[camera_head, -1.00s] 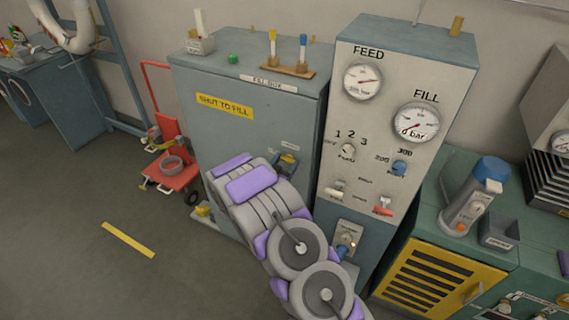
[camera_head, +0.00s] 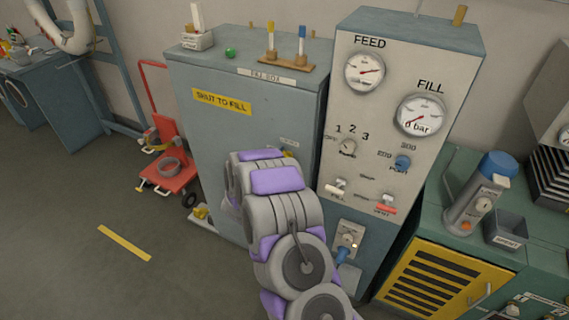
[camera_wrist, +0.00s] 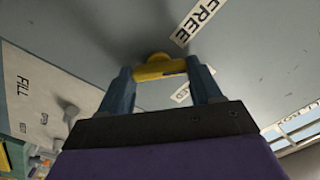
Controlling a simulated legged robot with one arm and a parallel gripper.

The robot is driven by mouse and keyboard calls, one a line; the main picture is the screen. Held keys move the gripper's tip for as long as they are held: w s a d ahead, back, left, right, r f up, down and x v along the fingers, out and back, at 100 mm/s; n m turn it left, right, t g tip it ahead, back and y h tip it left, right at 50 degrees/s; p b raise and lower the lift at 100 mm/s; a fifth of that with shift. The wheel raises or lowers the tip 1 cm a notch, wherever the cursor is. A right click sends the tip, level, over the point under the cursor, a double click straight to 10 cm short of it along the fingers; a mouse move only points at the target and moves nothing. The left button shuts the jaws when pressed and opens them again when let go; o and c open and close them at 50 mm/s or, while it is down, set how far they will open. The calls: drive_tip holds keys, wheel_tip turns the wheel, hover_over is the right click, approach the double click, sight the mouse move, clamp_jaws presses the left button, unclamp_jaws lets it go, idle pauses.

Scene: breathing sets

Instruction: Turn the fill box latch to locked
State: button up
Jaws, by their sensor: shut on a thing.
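The fill box (camera_head: 215,135) is a blue-grey cabinet with a yellow "SHUT TO FILL" label, and its door looks closed. Its latch shows in the wrist view as a yellow handle (camera_wrist: 160,68) on the grey door face. A white "FREE" label (camera_wrist: 198,20) is above right of the handle. A second label (camera_wrist: 180,96), partly hidden, is below it. My gripper (camera_wrist: 160,74) has its two blue fingers on either side of the yellow handle and is shut on it. In the head view my arm hides the gripper and nearly all of the latch.
The gauge panel (camera_head: 385,125) stands right of the fill box, close to my arm. A red cart (camera_head: 168,170) is at the box's left. A green bench with a yellow vented front (camera_head: 440,283) is at right. The floor at left is open.

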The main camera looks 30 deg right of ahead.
drive_tip(key=shift+m, duration=0.3)
drive_tip(key=o, duration=1.1)
drive_tip(key=shift+s, duration=0.1)
drive_tip(key=shift+c, duration=0.2)
drive_tip(key=p+v, duration=0.2)
drive_tip(key=v, duration=1.5)
drive_tip(key=shift+a+f, duration=0.1)
drive_tip(key=shift+a, duration=0.05)
